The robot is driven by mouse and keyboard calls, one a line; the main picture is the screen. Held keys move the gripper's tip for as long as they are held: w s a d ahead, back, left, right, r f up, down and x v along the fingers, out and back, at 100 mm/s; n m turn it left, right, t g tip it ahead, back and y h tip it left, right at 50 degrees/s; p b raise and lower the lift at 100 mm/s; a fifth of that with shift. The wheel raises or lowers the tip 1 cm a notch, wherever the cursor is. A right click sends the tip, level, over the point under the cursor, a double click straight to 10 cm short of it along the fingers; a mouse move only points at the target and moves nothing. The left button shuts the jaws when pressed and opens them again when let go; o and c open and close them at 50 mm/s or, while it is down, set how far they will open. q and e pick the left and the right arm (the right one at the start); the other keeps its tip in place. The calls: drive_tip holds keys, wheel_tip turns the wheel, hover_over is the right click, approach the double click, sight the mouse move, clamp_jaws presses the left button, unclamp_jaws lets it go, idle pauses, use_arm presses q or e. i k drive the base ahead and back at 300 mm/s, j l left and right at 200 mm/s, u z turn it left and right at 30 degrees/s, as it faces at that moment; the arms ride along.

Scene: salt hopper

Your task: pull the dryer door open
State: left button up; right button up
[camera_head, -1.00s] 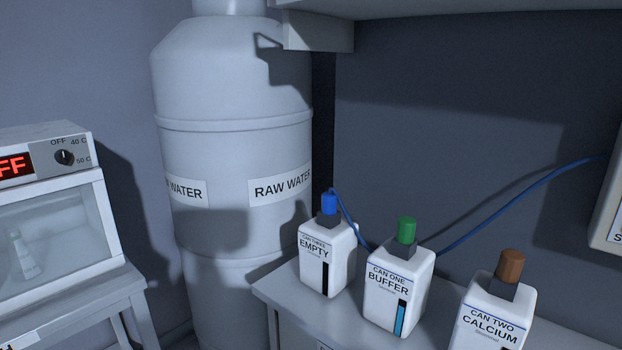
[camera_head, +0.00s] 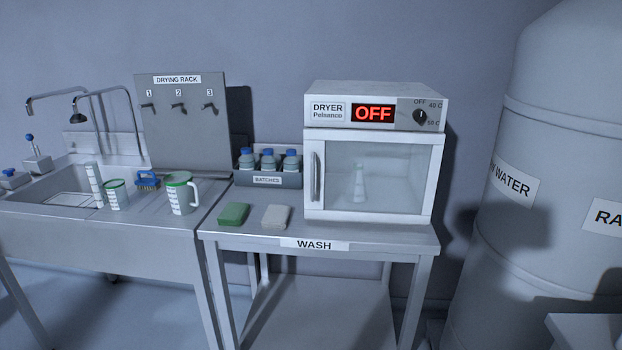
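The dryer (camera_head: 375,105) is a white box on the right of the wash table. Its red display reads OFF, and a black knob (camera_head: 420,117) sits at its top right. The dryer door (camera_head: 373,216) is shut, with a white frame and a glass pane. A vertical metal handle (camera_head: 316,177) is on the door's left side. A small flask (camera_head: 358,184) shows through the glass. Neither of my grippers is in view.
The wash table (camera_head: 380,232) holds a green sponge (camera_head: 234,214), a pale sponge (camera_head: 276,216) and a batches crate (camera_head: 268,181) with blue-capped bottles. A sink with jugs stands left. The raw water tank (camera_head: 540,130) stands right of the dryer. The table front is clear before the door.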

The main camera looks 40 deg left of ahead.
sight(314, 139)
drive_tip(key=u, duration=0.85)
